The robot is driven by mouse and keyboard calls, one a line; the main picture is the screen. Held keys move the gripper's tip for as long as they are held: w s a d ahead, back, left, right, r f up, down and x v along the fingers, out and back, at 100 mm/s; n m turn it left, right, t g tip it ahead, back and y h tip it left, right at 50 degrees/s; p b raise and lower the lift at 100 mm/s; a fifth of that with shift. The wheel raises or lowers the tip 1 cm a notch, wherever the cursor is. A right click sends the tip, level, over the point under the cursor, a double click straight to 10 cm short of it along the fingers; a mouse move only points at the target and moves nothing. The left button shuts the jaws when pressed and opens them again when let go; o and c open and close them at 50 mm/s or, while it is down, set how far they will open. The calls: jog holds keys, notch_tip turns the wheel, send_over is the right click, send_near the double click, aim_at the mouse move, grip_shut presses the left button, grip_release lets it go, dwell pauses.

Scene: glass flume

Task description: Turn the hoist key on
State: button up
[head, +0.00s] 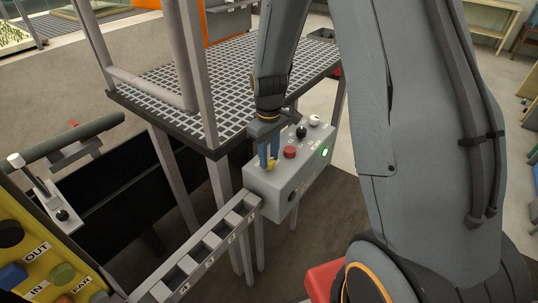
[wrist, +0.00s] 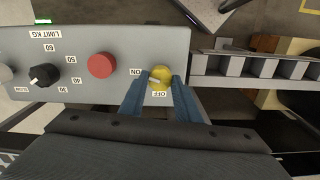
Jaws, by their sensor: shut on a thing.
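The hoist key is a yellow round knob (wrist: 160,78) on a grey control box (head: 290,178), between the ON label (wrist: 137,71) and the OFF label (wrist: 159,94). In the head view the key (head: 271,164) shows at the box's left end, partly covered by fingers. My gripper (head: 268,158) reaches down onto it from above. In the wrist view the two blue fingers of my gripper (wrist: 158,86) stand either side of the key, shut on it. I cannot tell clearly which label the key's mark points at.
A red button (wrist: 101,65) and a black dial (wrist: 44,75) marked LIMIT KG sit beside the key. A green light (head: 324,152) glows on the box's end. A slotted grey rail (head: 205,250) meets the box at its left, and a grated platform (head: 185,85) stands behind.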

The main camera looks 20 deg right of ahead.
aim_at(269, 160)
jog(key=shift+n, duration=1.6)
jog(key=o, duration=1)
jog(key=shift+o, duration=0.2)
jog(key=shift+r, duration=0.15)
jog(key=shift+r+b, duration=0.75)
jog(key=shift+r, duration=3.05)
